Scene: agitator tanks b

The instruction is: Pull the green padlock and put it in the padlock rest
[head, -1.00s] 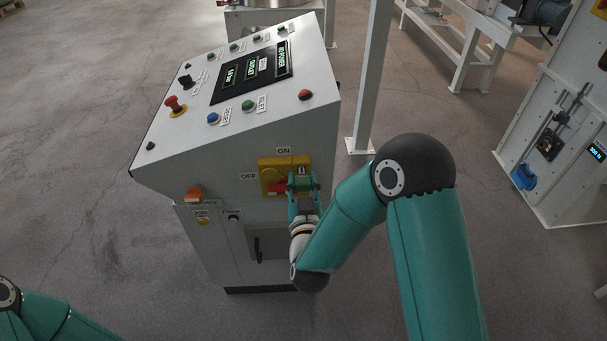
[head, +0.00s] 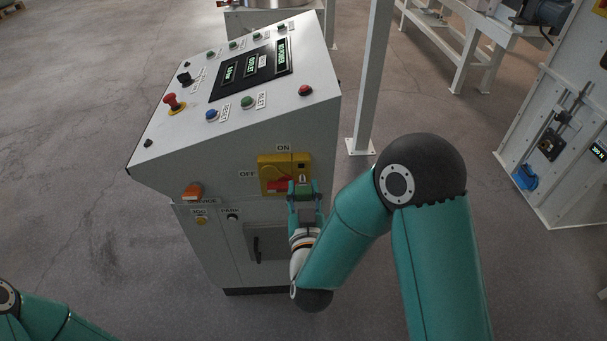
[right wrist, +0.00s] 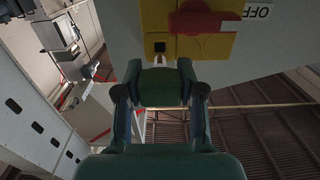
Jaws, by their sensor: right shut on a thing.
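My right gripper (head: 304,190) is shut on the green padlock (head: 303,187), just below and in front of the yellow switch plate (head: 270,163) on the control cabinet. In the right wrist view the green padlock (right wrist: 161,87) sits between both fingers, its pale shackle pointing to the plate. The dark square hole (right wrist: 159,47) in the plate shows empty. I cannot tell whether the shackle touches the plate edge. The red switch handle (head: 277,186) lies near OFF. A small dark peg (head: 232,216) is under the PARK label; I cannot tell whether it is the padlock rest. My left gripper is out of view.
An orange knob (head: 193,191) juts from the cabinet front left of the switch. A white post (head: 370,80) stands right behind the cabinet. Open floor lies left of the cabinet.

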